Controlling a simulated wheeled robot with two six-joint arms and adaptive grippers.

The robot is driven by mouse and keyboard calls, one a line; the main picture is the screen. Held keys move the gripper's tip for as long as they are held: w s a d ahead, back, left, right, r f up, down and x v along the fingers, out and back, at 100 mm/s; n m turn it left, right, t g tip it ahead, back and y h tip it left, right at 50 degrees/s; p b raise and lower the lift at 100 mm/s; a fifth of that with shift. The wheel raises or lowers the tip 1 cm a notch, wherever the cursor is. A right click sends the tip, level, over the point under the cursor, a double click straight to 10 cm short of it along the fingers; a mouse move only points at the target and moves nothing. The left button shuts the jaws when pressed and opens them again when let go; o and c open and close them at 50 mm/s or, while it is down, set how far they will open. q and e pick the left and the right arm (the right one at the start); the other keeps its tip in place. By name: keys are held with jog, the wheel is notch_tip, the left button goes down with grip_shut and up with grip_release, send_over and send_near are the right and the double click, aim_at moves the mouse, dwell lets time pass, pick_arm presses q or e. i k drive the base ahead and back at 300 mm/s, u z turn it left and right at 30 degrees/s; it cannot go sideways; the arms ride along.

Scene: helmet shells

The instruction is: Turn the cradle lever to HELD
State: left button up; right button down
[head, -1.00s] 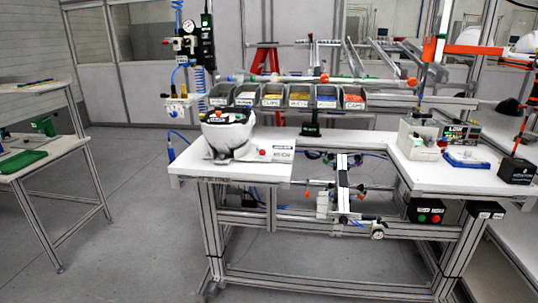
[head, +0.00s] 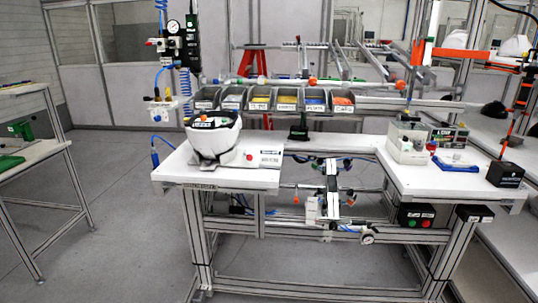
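Neither of my grippers is in view.
The white workbench (head: 215,178) has a recess in its middle front. A row of parts bins (head: 260,103) hangs behind the cradle. A grey-white box unit (head: 408,145), a blue tray (head: 455,164) and a black box (head: 505,174) stand at right. Grey floor is clear in front.

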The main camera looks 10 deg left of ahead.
aim_at(250, 157)
jog(key=i, duration=1.1)
jog(key=u, duration=1.9)
